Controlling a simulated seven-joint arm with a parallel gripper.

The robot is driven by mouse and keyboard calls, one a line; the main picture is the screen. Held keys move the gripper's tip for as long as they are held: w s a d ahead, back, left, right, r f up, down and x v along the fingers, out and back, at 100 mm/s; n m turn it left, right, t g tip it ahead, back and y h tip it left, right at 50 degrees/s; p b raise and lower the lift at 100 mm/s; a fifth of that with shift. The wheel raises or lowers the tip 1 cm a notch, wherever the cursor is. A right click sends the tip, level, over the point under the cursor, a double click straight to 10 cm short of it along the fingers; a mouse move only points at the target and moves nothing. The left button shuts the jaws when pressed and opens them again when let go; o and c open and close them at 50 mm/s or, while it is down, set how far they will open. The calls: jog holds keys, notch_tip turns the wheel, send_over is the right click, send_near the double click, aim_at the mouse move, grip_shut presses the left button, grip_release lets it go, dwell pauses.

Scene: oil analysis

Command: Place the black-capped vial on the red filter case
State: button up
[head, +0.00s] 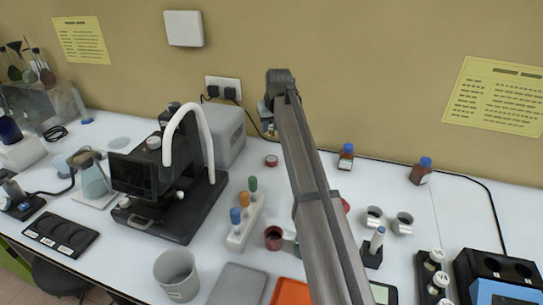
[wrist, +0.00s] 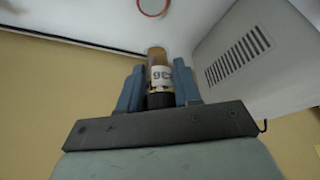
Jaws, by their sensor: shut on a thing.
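The black-capped vial (wrist: 160,76) is amber with a white label. In the wrist view it stands between the two blue fingers of my gripper (wrist: 158,84), which is shut on it. In the head view my gripper (head: 266,110) is high near the back wall, beside the wall socket; the vial is too small there to make out clearly. A small round red case (head: 271,160), likely the red filter case, lies on the table right of the grey box, below my gripper. A red-rimmed disc (wrist: 153,5), apparently the same case, is cut by the top edge of the wrist view, apart from the vial.
The grey vented box (head: 225,135) stands close left of the case; it also shows in the wrist view (wrist: 235,55). A black instrument (head: 160,180) with a white tube and a rack of capped tubes (head: 243,225) stand nearby. Brown bottles (head: 346,157) stand to the right.

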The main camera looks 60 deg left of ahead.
aim_at(271, 157)
jog(key=shift+f, duration=4.8)
jog(key=shift+f, duration=0.1)
jog(key=o, duration=1)
jog(key=v, duration=1.2)
jog(key=shift+d, duration=0.1)
